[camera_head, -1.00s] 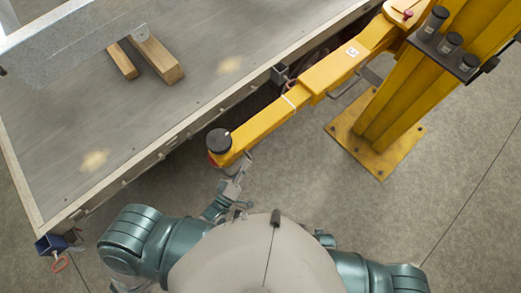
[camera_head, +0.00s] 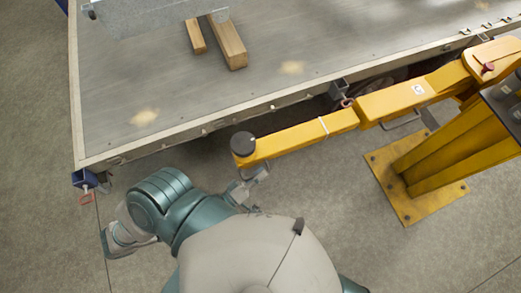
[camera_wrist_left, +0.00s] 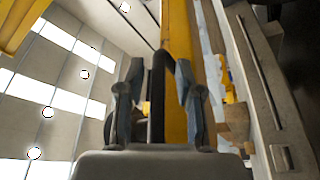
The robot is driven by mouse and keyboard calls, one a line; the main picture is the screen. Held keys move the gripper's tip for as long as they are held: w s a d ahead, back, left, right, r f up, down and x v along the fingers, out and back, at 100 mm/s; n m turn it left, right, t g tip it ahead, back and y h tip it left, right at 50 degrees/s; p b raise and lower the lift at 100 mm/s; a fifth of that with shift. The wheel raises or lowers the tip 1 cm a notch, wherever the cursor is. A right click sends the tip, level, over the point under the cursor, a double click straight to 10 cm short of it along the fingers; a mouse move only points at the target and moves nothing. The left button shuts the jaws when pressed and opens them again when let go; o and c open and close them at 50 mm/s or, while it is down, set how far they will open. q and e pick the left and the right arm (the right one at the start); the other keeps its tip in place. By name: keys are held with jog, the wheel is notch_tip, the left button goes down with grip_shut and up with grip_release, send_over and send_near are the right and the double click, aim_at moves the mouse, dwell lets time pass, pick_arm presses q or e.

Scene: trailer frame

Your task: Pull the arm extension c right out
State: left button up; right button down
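The yellow crane arm's narrow extension (camera_head: 290,140) reaches left from the wider yellow sleeve (camera_head: 395,98). A black round cap (camera_head: 243,143) sits at its free end. My left gripper (camera_head: 262,172) is just below this end in the head view. In the left wrist view, its two fingers (camera_wrist_left: 157,98) stand apart on either side of a dark bar (camera_wrist_left: 156,100), with a gap showing beside it. The yellow beam (camera_wrist_left: 177,40) runs behind the fingers. Firm contact cannot be made out. My right gripper is not in view.
The trailer bed (camera_head: 200,95) lies beyond the arm, with two wooden blocks (camera_head: 228,45) on it. The yellow post's base plate (camera_head: 425,205) is bolted to the floor at right. A blue bracket (camera_head: 85,180) juts from the trailer's corner. Floor between is clear.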

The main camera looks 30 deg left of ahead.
pick_arm(q)
jog(key=shift+a, duration=0.3)
jog(key=shift+s+a, duration=0.1)
jog(key=shift+s, duration=0.05)
jog(key=v, duration=1.1)
jog(key=shift+s+f, duration=0.2)
jog(key=shift+s, duration=0.1)
